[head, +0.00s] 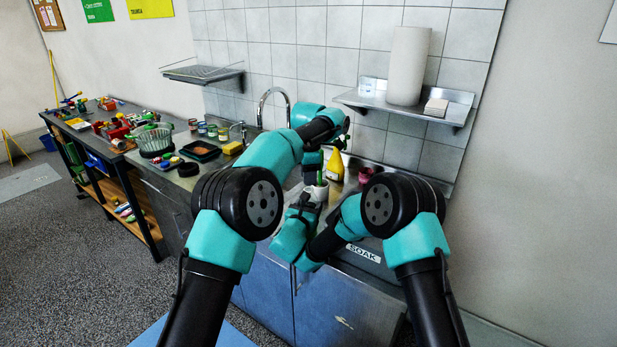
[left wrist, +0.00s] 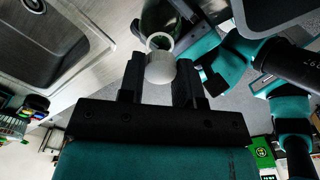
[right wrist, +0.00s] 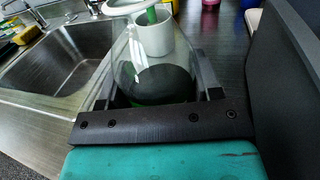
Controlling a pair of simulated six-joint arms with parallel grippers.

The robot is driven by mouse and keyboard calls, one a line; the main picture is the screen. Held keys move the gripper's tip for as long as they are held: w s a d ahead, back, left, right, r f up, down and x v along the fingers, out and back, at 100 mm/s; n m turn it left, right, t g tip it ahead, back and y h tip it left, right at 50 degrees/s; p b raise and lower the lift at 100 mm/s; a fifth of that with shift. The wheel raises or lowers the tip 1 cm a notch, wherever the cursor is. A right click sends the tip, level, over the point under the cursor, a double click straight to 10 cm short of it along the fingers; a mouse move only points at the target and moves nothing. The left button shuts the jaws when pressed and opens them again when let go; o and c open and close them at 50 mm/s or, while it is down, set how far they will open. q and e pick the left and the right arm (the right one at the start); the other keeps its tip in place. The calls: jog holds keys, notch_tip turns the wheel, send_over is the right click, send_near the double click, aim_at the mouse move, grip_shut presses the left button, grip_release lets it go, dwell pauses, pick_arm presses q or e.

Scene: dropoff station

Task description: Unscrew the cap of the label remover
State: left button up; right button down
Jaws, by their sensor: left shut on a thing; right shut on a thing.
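The label remover bottle (right wrist: 130,62) is clear with a dark base and stands between the fingers of my right gripper (right wrist: 157,88), which is shut on it. A pale rim (right wrist: 122,7) shows above the bottle at the top edge of the right wrist view. My left gripper (left wrist: 160,72) is shut on a small rounded off-white piece that looks like the cap (left wrist: 160,68). A pale ring shows just beyond it. I cannot tell whether the cap still touches the bottle. In the head view my arms mostly hide both grippers and the bottle.
A white cup (right wrist: 154,38) with a green handle in it stands behind the bottle. A sink (right wrist: 62,62) lies to the left. A yellow bottle (head: 335,166) and a pink cup (head: 366,174) stand near the wall. A SOAK-labelled tub (head: 364,252) is at the right front.

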pick_arm(q)
jog(key=shift+r, duration=2)
pick_arm(e)
jog(key=shift+c, duration=1)
grip_release()
jog(key=v, duration=1.2)
